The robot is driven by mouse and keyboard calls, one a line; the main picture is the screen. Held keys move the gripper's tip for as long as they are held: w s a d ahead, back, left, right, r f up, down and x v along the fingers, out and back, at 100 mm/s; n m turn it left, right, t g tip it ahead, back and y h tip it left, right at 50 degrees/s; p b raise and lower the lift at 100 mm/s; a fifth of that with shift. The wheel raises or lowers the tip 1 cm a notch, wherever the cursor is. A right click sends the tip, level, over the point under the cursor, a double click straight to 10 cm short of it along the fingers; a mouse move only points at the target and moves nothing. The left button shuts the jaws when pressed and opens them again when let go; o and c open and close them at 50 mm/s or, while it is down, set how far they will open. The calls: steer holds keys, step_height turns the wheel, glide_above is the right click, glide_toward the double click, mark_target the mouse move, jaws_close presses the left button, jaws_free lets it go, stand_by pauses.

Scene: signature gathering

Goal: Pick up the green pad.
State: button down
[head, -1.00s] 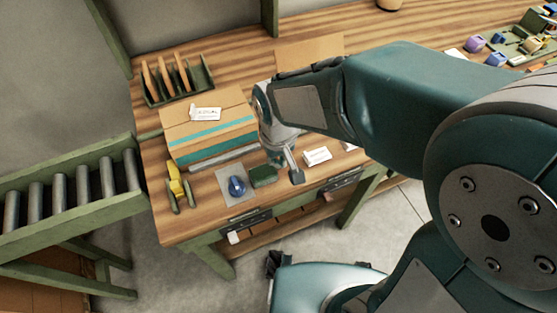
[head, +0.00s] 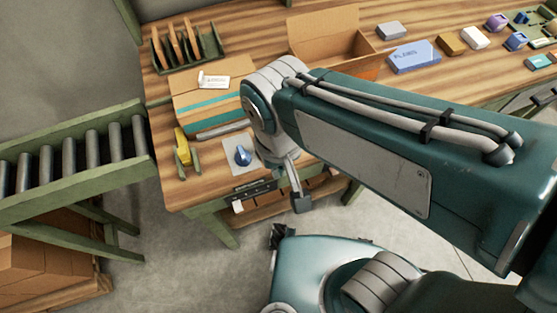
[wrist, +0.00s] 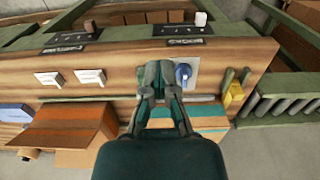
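My gripper (wrist: 160,78) points down over the table edge in the wrist view, its two dark fingers near each other. A dark green shape between and under the fingertips looks like the green pad (wrist: 158,66), just left of the grey sheet with the blue-topped object. It is mostly covered by the fingers, and their similar colour blurs the outlines. I cannot tell whether the fingers press on it. In the head view my wrist and arm hide the pad and the fingertips.
A blue-topped object (head: 243,155) stands on a grey sheet beside the gripper. A yellow item (head: 182,146) in a holder and a teal-striped carton (head: 212,104) are close by. An open cardboard box (head: 330,40) stands behind. A roller conveyor (head: 70,165) adjoins the table's left side.

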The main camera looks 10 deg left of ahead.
steer(key=shift+c, duration=1.4)
jaws_free()
